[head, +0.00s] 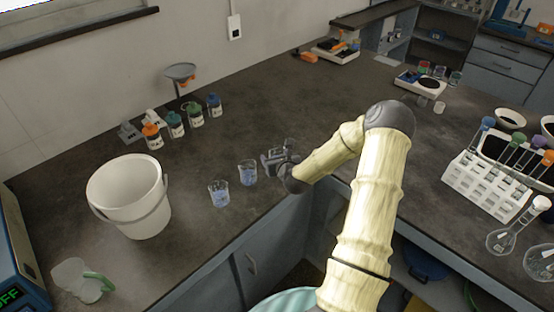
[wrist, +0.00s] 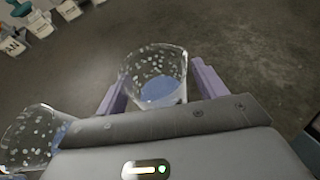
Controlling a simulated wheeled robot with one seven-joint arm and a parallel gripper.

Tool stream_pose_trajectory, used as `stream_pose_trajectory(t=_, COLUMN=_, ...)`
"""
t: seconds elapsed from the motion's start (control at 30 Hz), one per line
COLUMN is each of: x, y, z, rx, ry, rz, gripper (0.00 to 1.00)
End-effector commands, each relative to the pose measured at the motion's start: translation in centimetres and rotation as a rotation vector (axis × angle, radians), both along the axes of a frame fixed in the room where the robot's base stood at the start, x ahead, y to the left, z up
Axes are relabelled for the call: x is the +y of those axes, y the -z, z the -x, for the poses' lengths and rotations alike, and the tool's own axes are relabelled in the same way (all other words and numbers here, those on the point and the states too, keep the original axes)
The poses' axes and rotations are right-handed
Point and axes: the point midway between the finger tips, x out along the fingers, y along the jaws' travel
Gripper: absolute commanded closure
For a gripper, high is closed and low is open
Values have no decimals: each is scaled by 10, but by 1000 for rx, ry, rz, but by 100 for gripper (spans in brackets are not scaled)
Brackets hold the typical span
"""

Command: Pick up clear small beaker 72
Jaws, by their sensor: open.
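My gripper (head: 272,158) is low over the dark bench near its front edge, jaws open. In the wrist view its purple fingers (wrist: 160,72) stand on either side of a clear small beaker (wrist: 158,92) with blue contents. I cannot see clear contact between fingers and beaker. In the head view this beaker is mostly hidden by my gripper. A second similar beaker (head: 247,173) stands just left of the gripper; it shows at the lower left of the wrist view (wrist: 30,135). A third beaker (head: 219,194) stands farther left. I cannot read a number on any.
A white bucket (head: 130,198) stands at left. Several labelled bottles (head: 174,125) with coloured caps stand behind, near a funnel stand (head: 181,72). A white tube rack (head: 486,186) is on the right bench. The bench behind the gripper is clear.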

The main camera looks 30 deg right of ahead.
Motion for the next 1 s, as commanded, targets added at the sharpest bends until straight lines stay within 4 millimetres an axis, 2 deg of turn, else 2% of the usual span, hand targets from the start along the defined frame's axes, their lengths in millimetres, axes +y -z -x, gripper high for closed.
stream_pose_trajectory(t=0.33, x=0, y=0, z=0, rx=0, ry=1, rz=0, gripper=32)
stream_pose_trajectory(t=0.5, x=0, y=0, z=0, rx=0, ry=1, rz=0, gripper=65)
stream_pose_trajectory(t=0.6, x=0, y=0, z=0, rx=0, ry=1, rz=0, gripper=80)
stream_pose_trajectory(t=1.0, x=0, y=-3, z=0, rx=-1, ry=1, rz=1, gripper=80)
